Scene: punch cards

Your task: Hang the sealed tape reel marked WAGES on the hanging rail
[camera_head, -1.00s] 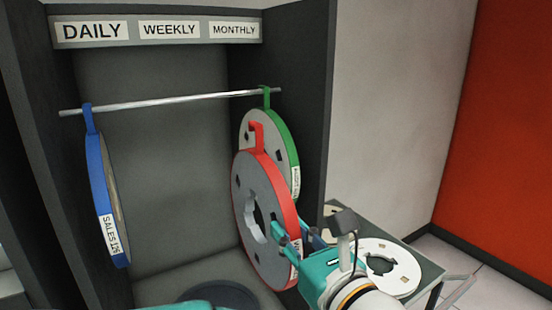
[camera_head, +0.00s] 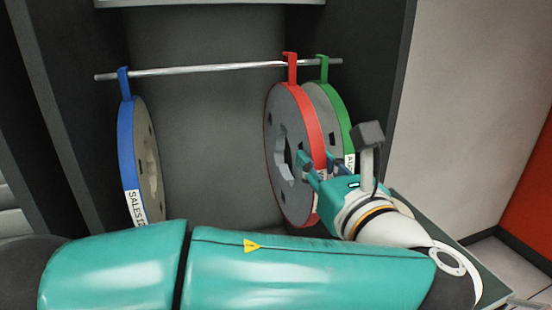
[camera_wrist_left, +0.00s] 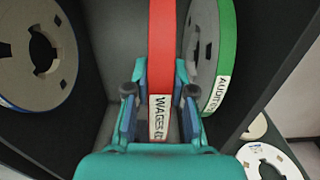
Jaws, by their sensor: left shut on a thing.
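The red-rimmed tape reel (camera_head: 293,150) is upright, and its label reads WAGES in the left wrist view (camera_wrist_left: 159,117). Its red hook (camera_head: 291,68) is at the hanging rail (camera_head: 200,70), with its top above the bar. I cannot tell whether the hook bears on the rail. My left gripper (camera_head: 308,170) is shut on the reel's lower rim, with a finger on each side of the label in the left wrist view (camera_wrist_left: 160,105). My right gripper is not in view.
A green reel (camera_head: 342,115) hangs just right of the red one, close behind it. A blue reel (camera_head: 127,150) hangs near the rail's left end. The rail's middle is free. The dark cabinet wall (camera_head: 385,80) stands at right. Pale reels (camera_wrist_left: 262,160) lie outside it.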

